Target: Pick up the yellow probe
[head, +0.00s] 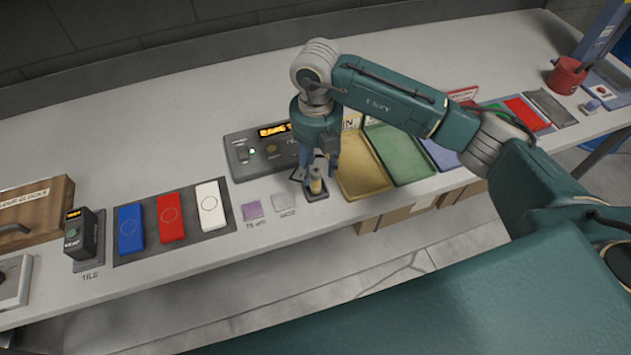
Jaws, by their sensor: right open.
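The yellow probe (316,187) is a small, pale yellow upright piece in a small dark holder (318,196) near the front edge of the bench. My right gripper (319,177) points straight down over it, open, with its fingers on either side of the probe. The upper part of the probe is hidden by the gripper, and I cannot tell whether the fingers touch it. My left gripper is not in view.
A grey control box (245,160) with a lit display stands just behind the gripper. Yellow (364,181) and green (400,154) trays lie to its right. Purple (252,211) and pale (284,203) squares lie to its left. Blue, red and white blocks (171,216) sit farther left.

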